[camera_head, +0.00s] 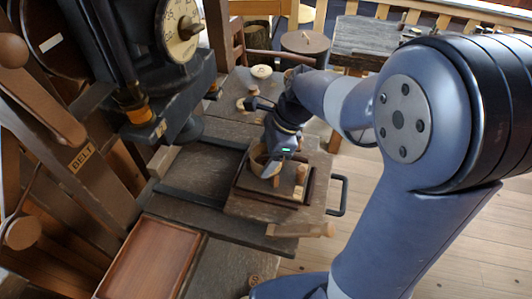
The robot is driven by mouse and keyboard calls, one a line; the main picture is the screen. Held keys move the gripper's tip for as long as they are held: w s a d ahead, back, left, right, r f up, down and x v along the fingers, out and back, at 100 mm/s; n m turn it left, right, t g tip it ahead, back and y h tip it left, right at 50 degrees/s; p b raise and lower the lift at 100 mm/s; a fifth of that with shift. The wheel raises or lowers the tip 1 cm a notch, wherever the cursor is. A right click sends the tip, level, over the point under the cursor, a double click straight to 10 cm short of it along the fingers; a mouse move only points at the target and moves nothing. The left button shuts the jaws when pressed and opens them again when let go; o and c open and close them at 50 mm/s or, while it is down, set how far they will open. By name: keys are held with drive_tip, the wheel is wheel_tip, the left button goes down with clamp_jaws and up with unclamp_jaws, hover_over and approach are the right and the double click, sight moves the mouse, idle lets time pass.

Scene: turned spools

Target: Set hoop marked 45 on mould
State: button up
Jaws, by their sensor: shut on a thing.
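My gripper (270,166) is over a dark square wooden block or tray (257,187) on the bench, which may be the mould. The number on the hoop cannot be read.
A reddish wooden tray (150,262) lies at the front left. A dark machine with a round dial (181,27) stands at the back left. A wooden-handled tool (302,230) lies at the bench front. Small turned pieces (261,72) lie behind. A round stool (305,42) stands farther back.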

drive_tip(key=shift+f, duration=0.2)
drive_tip(key=o, duration=0.9)
drive_tip(key=shift+o, duration=0.2)
drive_tip(key=shift+r, duration=0.1)
drive_tip(key=shift+r, duration=0.2)
drive_tip(key=v, duration=1.2)
drive_tip(key=x, duration=1.2)
drive_tip(key=shift+r, duration=1.45)
